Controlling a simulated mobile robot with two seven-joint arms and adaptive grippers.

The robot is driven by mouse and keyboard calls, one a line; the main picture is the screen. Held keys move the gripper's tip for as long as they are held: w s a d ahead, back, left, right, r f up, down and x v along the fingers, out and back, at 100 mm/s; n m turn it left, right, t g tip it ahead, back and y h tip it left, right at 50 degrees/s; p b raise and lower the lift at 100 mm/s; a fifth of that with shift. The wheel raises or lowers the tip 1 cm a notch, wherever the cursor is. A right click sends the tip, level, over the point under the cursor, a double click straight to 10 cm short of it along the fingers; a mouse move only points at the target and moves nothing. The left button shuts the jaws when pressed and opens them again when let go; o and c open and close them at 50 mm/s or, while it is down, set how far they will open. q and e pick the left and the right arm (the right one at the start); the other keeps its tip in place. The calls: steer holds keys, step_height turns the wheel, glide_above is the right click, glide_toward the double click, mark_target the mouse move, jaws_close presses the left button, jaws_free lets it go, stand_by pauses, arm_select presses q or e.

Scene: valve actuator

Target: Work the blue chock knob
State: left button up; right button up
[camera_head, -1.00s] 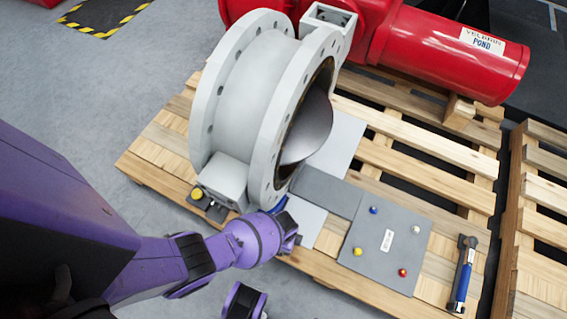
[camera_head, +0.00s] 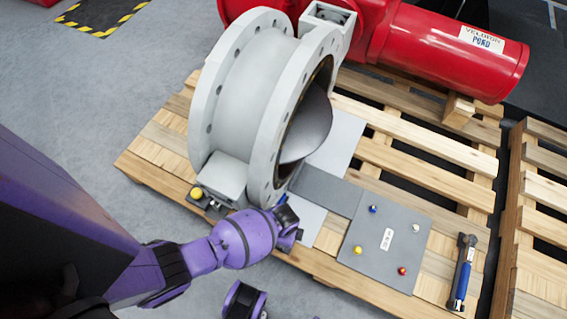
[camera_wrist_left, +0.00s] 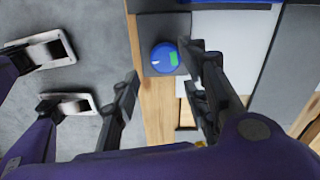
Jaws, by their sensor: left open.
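The blue knob (camera_wrist_left: 164,57) is a round dial with a green mark, on a grey block (camera_wrist_left: 150,28) at the edge of the wooden pallet in the left wrist view. My left gripper (camera_wrist_left: 164,90) is open. Its two dark fingers stand on either side of the space just below the knob in that picture, and I see no clear contact. In the head view my left gripper (camera_head: 290,226) is at the pallet's front edge by the foot of the big valve, and the knob is hidden there. My right gripper is not in view.
The grey valve ring (camera_head: 245,100) stands on the pallet (camera_head: 390,165), with a red actuator (camera_head: 450,45) behind. A yellow knob (camera_head: 196,193) sits left of my gripper. A grey panel (camera_head: 385,245) with small coloured knobs and a blue-handled tool (camera_head: 462,280) lie to the right.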

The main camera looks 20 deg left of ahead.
arm_select(q)
steer(key=shift+r, duration=1.4)
steer(key=shift+s, duration=0.15)
